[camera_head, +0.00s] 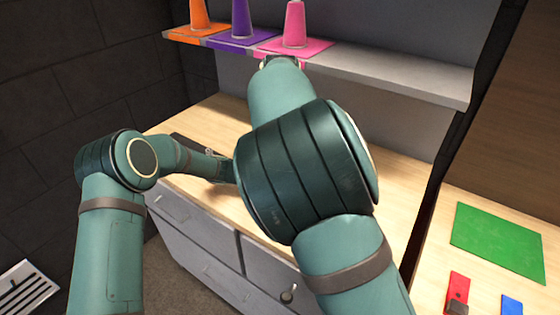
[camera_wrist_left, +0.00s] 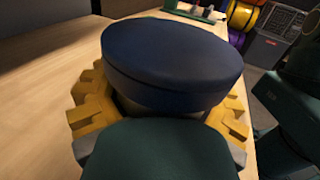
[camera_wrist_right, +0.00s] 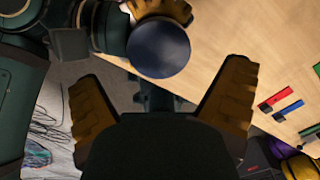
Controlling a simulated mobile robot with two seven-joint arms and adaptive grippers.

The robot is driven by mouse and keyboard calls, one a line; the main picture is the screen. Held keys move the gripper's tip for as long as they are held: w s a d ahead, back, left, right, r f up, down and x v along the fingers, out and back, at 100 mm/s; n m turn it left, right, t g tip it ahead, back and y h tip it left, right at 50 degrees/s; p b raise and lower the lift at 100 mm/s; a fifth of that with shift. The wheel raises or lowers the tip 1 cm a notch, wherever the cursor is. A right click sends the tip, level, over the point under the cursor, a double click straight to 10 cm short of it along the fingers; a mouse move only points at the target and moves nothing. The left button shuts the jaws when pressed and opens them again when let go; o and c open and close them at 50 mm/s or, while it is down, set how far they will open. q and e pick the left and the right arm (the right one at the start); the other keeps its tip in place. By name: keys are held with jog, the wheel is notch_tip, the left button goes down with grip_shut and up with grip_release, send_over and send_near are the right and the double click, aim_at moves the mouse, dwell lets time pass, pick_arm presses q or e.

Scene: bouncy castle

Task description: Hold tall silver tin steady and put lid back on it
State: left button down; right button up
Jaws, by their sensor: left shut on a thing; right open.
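A round dark blue lid (camera_wrist_left: 172,62) fills the middle of the left wrist view. The head view hides the tin behind my right arm.
A wooden counter (camera_head: 395,205) with drawers lies below my arms. A shelf (camera_head: 410,82) behind carries orange, purple and pink cones (camera_head: 294,25). At the right, another wooden surface holds a green sheet (camera_head: 497,242) and small red and blue pieces.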

jog(key=shift+r, duration=0.3)
jog(key=shift+o, duration=0.3)
jog(key=shift+n, duration=0.3)
